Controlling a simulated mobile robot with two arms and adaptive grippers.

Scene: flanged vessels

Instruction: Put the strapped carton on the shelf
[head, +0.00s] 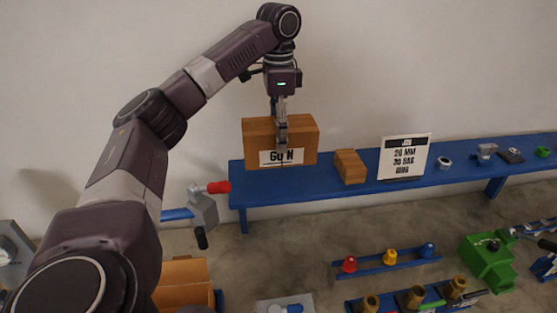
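The brown carton (258,135) bears a white label with black letters, partly covered by my gripper. It is upright at the left end of the blue shelf (290,186). My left gripper (281,140) comes down from above, with a finger across the middle of the carton's front face. It looks shut on the carton; its far finger is hidden. I cannot tell whether the carton's underside touches the shelf or hangs just above it. My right gripper is not in view.
A small brown block (350,166) and a white sign (404,157) stand on the shelf to the right, followed by small metal parts. A valve with a red handle (218,187) is near the shelf's left end. An open carton (183,272) and a green machine (488,261) are lower down.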

